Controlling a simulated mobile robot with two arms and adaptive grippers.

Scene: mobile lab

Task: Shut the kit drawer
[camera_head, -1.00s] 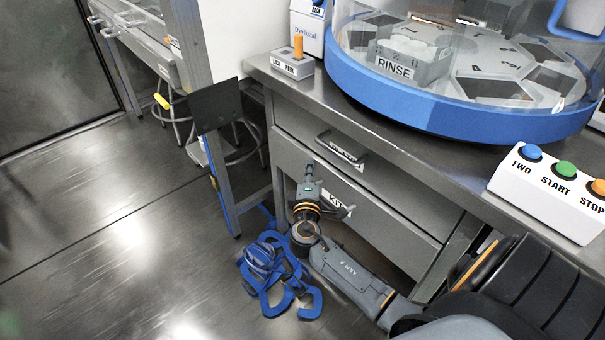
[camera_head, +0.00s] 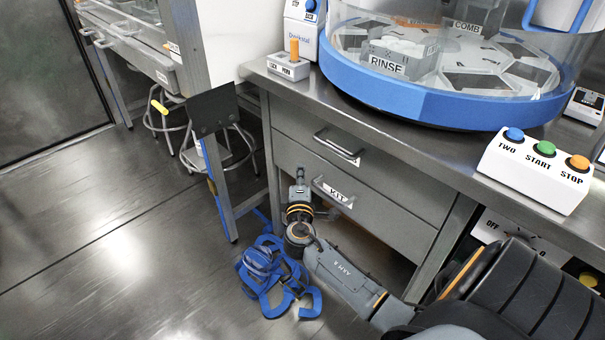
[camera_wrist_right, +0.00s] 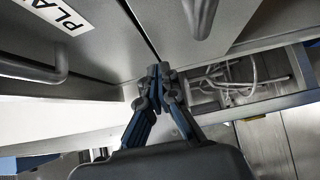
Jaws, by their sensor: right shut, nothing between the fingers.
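The kit drawer (camera_head: 385,219) is the lower drawer of the steel bench, with a KIT label and a bar handle (camera_head: 322,184). Its front looks about flush with the drawer above; a small gap would be hard to see. My right gripper (camera_head: 299,172) is at the left part of the kit drawer's front, left of the handle. In the right wrist view, its fingertips (camera_wrist_right: 158,72) are together and empty, close to the seam between the two drawer fronts. Whether they touch the front cannot be told. My left gripper is not in view.
The upper drawer (camera_head: 395,182) looks shut; its label starts with PLA in the wrist view. Blue straps (camera_head: 262,265) lie on the floor beside my right arm. A dark panel (camera_head: 212,110) on a post stands left of the bench. Floor at left is clear.

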